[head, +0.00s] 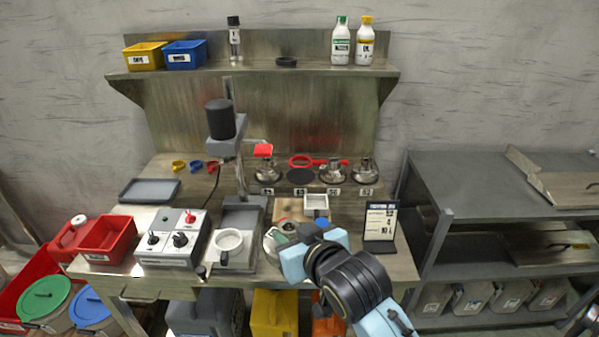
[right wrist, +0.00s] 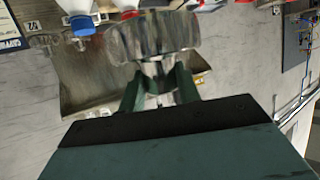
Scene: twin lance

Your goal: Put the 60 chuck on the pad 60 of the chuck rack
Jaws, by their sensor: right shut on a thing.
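My right gripper (head: 283,238) is over the front middle of the workbench in the head view. It is shut on a metal chuck (head: 269,246), which is partly hidden behind the fingers and wrist. In the right wrist view the chuck (right wrist: 150,36) is a shiny round metal body beyond the green fingertips (right wrist: 157,88), gripped by its narrow neck. The chuck rack (head: 317,190) is at the back right of the bench. It holds metal chucks at the left (head: 267,172) and two at the right (head: 333,173). One dark round pad (head: 300,176) is bare; its label is too small to read surely. My left gripper is out of view.
A red ring-shaped tool (head: 301,161) lies behind the bare pad. A drill-like column (head: 221,120) stands left of the rack. A dark-framed sign (head: 381,222) stands at the bench's right.

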